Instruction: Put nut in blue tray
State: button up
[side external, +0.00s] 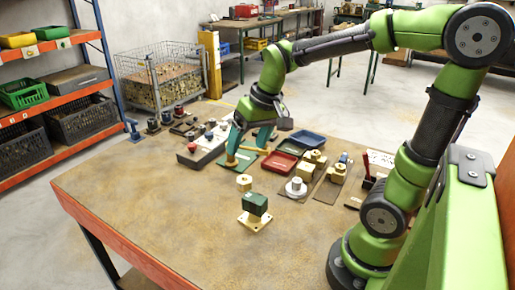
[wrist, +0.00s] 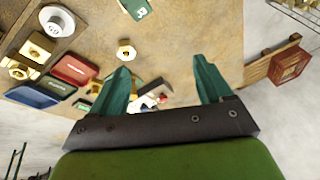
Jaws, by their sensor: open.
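A brass hex nut (side external: 244,182) lies on the bare tabletop in the side external view, near a green block on a brass plate. In the wrist view the nut (wrist: 126,52) shows just beyond the tip of the left-hand finger. The blue tray (side external: 308,140) is at the back of the table, beside a red tray; it also shows at the left of the wrist view (wrist: 30,97). My gripper (side external: 248,155) has its teal fingers apart, above the table and behind the nut. In the wrist view nothing shows held between the fingers (wrist: 163,68).
The red tray (side external: 278,163) lies between the nut and the blue tray. Brass parts (side external: 314,158) and a white round part (side external: 296,187) stand right of it. The green block (side external: 255,204) is close in front of the nut. The table's left front is clear.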

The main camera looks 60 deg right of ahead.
jog(key=w+d+f+n+g, duration=0.2)
jog(key=w+d+f+g, duration=0.15)
jog(key=w+d, duration=0.45)
jog(key=n, duration=0.2)
send_over(244, 179)
jog(key=shift+h, duration=0.4)
jog(key=f, duration=1.1)
jog(key=shift+w+a+f, duration=0.1)
jog(key=shift+w, duration=0.25)
jog(key=shift+s+f, duration=0.2)
jog(key=shift+f, duration=1.15)
jog(key=shift+s+f, duration=0.2)
jog(key=shift+f, duration=1.15)
jog(key=shift+r, duration=0.1)
grip_shut()
